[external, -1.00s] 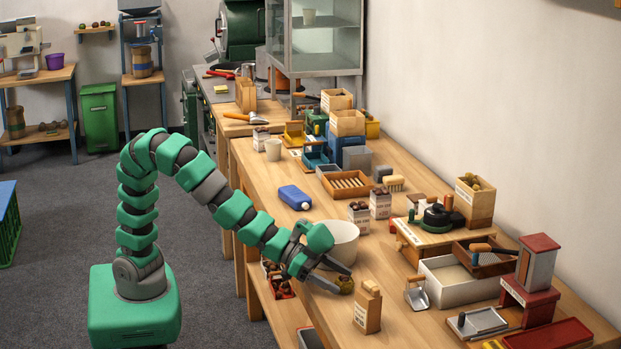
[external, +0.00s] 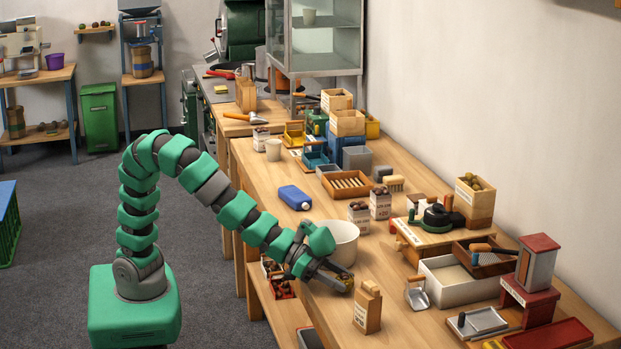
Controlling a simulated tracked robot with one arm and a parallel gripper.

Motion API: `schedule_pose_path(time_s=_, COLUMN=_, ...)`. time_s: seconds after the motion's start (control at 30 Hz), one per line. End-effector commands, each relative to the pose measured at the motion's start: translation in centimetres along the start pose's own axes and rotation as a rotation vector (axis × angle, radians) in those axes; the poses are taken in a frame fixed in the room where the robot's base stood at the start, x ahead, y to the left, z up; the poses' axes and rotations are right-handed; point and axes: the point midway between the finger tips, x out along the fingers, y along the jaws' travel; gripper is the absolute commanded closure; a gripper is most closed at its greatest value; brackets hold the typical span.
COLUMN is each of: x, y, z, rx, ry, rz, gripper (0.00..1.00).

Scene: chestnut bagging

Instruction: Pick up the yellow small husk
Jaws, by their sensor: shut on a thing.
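The yellow small husk (external: 346,276) is a small, dull yellow-brown lump near the front edge of the bench. My gripper (external: 342,280) is shut on it, and the dark fingers cover part of it. I cannot tell whether the husk touches the bench top.
A metal scoop (external: 417,295) and a white tray (external: 450,285) stand to the right. A blue bottle (external: 294,197) lies behind the bowl. Labelled cartons (external: 380,204) stand farther back. The bench top between bowl and scoop is mostly clear.

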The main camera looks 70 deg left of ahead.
Motion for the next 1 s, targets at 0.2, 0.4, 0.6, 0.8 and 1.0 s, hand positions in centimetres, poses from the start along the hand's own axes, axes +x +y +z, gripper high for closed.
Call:
schedule_pose_path(time_s=0.2, x=-0.9, y=0.0, z=-2.2, rx=0.000, ry=0.004, rz=0.001, gripper=0.80)
schedule_pose_path(time_s=0.4, x=-2.5, y=0.0, z=-2.7, rx=0.001, ry=0.002, rz=0.001, gripper=0.80)
schedule_pose_path(time_s=0.6, x=-5.0, y=-0.1, z=-1.7, rx=0.000, ry=-0.003, rz=0.000, gripper=0.80)
schedule_pose_path(time_s=0.8, x=-8.8, y=-0.2, z=-0.7, rx=0.001, ry=0.001, rz=0.001, gripper=0.80)
schedule_pose_path(time_s=1.0, x=-12.1, y=-0.4, z=0.7, rx=-0.001, ry=0.003, rz=0.000, gripper=0.80)
